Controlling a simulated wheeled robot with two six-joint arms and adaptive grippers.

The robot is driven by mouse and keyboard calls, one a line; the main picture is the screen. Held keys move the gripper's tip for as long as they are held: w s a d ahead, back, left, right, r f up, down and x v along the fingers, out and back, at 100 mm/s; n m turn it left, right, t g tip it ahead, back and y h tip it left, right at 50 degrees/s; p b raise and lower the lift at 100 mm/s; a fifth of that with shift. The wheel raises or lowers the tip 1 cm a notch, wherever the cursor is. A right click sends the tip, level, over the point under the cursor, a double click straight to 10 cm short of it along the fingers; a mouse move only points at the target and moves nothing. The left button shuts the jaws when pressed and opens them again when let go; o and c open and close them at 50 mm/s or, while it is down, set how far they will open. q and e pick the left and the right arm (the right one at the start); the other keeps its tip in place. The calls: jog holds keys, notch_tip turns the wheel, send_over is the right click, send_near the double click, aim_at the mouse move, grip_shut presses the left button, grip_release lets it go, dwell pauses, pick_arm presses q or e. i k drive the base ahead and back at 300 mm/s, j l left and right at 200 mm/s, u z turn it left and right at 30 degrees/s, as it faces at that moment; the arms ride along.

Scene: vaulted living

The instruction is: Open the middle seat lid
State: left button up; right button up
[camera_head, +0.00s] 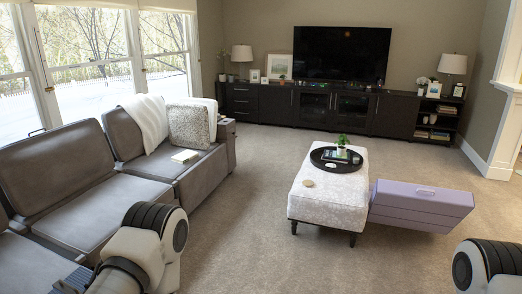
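A grey-brown sofa with several seats runs along the left side. Its middle seat (88,212) lies flat and looks closed, with the backrest (58,167) upright behind it. The far seat (165,162) also lies flat; only part of the near seat (22,266) shows at the lower left. Parts of my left arm stand at the bottom, in front of the sofa, and hide some of its near front edge. Parts of my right arm show at the lower right corner. I cannot make out either gripper's fingers.
A pale ottoman (318,206) with a black tray (322,162) stands mid-room, beside a lilac box (421,203). The carpet (245,215) between sofa and ottoman is clear.

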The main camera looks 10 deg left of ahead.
aim_at(85, 224)
jog(key=i+u, duration=0.4)
jog(key=i+l+u, duration=0.2)
jog(key=i+u, duration=0.25)
jog(key=i+l+u, duration=0.2)
jog(key=u, duration=0.2)
jog(key=i+l+u, duration=0.3)
jog(key=l+u, duration=0.15)
jog(key=i+l, duration=2)
jog(key=i+z, duration=0.05)
jog(key=i, duration=0.05)
